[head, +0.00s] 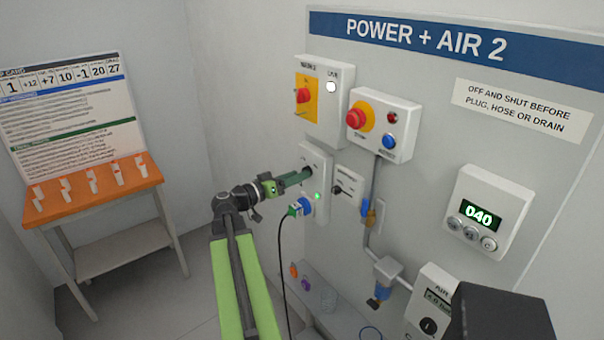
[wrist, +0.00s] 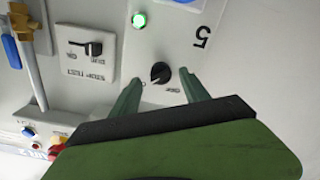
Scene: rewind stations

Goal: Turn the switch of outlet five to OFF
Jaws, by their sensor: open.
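The outlet five panel (head: 322,207) is a pale box on the wall, left of the grey pipe. In the wrist view its surface (wrist: 218,66) carries the number 5, turned over. In the head view my gripper (head: 298,177) reaches the panel and hides the switch.
A blue socket (head: 306,205) with a green plug (head: 296,210) and black cable sits below my gripper. Close to the right is a small lever-switch plate (wrist: 88,55). A red-button box (head: 384,125) is above. A yellow-and-red isolator (head: 306,97) is above left.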

